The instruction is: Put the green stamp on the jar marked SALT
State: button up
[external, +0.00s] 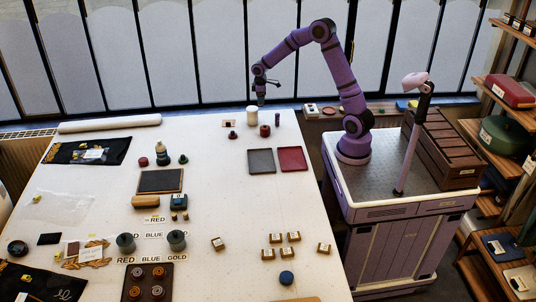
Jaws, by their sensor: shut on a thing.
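My gripper (260,95) is at the far side of the table, pointing down. It is shut on a small greyish-green thing (261,101), too small here to identify surely. It hangs above and slightly right of a pale cylinder (251,115). A round red pot (265,131) stands just in front, and a slim dark purple piece (277,119) to the right. A small dark green knobbed piece (183,159) stands on the table at the left, and a similar dark red one (232,135) nearer my gripper. No SALT marking is legible, so I cannot tell which thing is that jar.
A grey tray (261,162) and a red tray (292,159) lie in front of the far group. Dark lidded pots (176,240), small boxes (275,253) and a blue ball (287,278) are nearer. The table's middle right is clear.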

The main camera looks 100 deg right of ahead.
jog(key=w+d, duration=0.2)
jog(key=w, duration=0.1)
jog(key=w+d, duration=0.1)
jog(key=shift+w+f, duration=0.25)
jog(key=shift+f, duration=1.75)
jog(key=shift+f, duration=0.15)
jog(key=o, duration=0.9)
jog(key=shift+o, duration=0.2)
